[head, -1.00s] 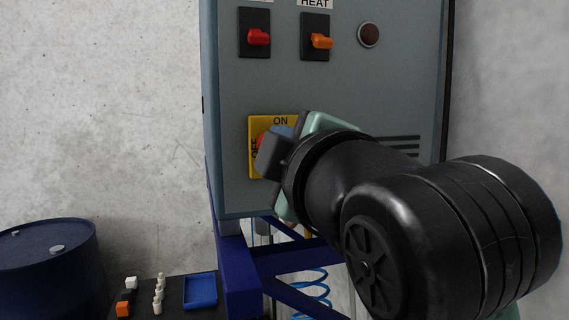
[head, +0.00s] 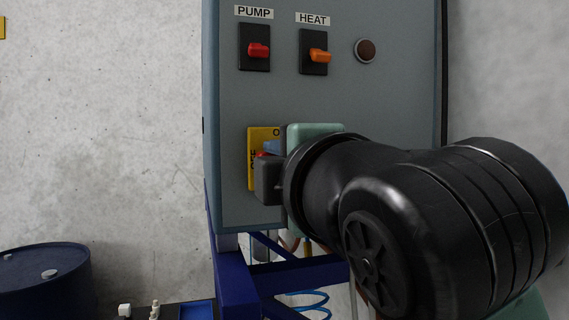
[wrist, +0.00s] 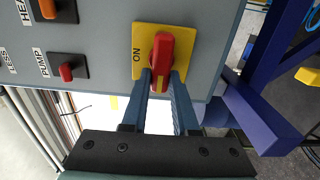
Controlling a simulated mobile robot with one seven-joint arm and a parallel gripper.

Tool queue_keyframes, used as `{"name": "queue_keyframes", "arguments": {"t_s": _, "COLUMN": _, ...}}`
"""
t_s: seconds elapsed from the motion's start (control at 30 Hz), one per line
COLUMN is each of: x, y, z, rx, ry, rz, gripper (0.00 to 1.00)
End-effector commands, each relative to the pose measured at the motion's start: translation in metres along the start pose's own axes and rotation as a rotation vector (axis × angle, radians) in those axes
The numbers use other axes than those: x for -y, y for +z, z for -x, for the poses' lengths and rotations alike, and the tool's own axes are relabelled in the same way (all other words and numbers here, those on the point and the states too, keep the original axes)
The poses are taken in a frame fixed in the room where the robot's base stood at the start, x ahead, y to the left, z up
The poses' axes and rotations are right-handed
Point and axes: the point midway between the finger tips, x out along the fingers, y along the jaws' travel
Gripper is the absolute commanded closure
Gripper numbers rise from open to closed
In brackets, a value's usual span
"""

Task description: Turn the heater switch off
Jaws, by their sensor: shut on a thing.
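The heater switch, an orange lever (head: 320,56) on a black plate under the HEAT label, is on the grey panel in the head view. Its lever sticks out sideways, and part of it shows at the top left of the wrist view (wrist: 48,8). My gripper (head: 265,180) is lower down, at the yellow ON/OFF plate (wrist: 141,64). In the wrist view its fingers (wrist: 160,84) are shut on the red rotary handle (wrist: 162,52). The handle lies crosswise to the ON mark's direction. In the head view my gripper hides most of the handle and plate.
The red pump switch (head: 258,48) is left of the heater switch, and a dark round lamp (head: 366,51) is right of it. A blue frame (head: 236,278) stands below the panel. A blue drum (head: 45,282) stands at lower left. Space before the upper panel is clear.

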Motion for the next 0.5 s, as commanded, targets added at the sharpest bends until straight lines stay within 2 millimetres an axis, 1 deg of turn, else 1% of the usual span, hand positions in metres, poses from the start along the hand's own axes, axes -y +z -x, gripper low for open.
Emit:
{"name": "queue_keyframes", "arguments": {"t_s": 0.17, "x": 0.0007, "y": -0.0005, "z": -0.0001, "rx": -0.001, "ry": -0.002, "rz": 0.004, "gripper": 1.00}}
{"name": "queue_keyframes", "arguments": {"t_s": 0.2, "x": 0.0007, "y": -0.0005, "z": -0.0001, "rx": 0.000, "ry": -0.002, "rz": 0.004, "gripper": 0.67}}
{"name": "queue_keyframes", "arguments": {"t_s": 0.27, "x": 0.0007, "y": -0.0005, "z": -0.0001, "rx": 0.000, "ry": -0.002, "rz": 0.003, "gripper": 0.56}}
{"name": "queue_keyframes", "arguments": {"t_s": 0.3, "x": 0.0006, "y": -0.0005, "z": -0.0001, "rx": 0.000, "ry": -0.002, "rz": 0.003, "gripper": 0.49}}
{"name": "queue_keyframes", "arguments": {"t_s": 0.33, "x": 0.0006, "y": -0.0004, "z": -0.0001, "rx": 0.000, "ry": -0.001, "rz": 0.003, "gripper": 0.44}}
{"name": "queue_keyframes", "arguments": {"t_s": 0.37, "x": 0.0006, "y": -0.0004, "z": -0.0001, "rx": 0.000, "ry": -0.001, "rz": 0.002, "gripper": 0.43}}
{"name": "queue_keyframes", "arguments": {"t_s": 0.5, "x": 0.0005, "y": -0.0003, "z": -0.0001, "rx": 0.000, "ry": -0.001, "rz": 0.001, "gripper": 0.43}}
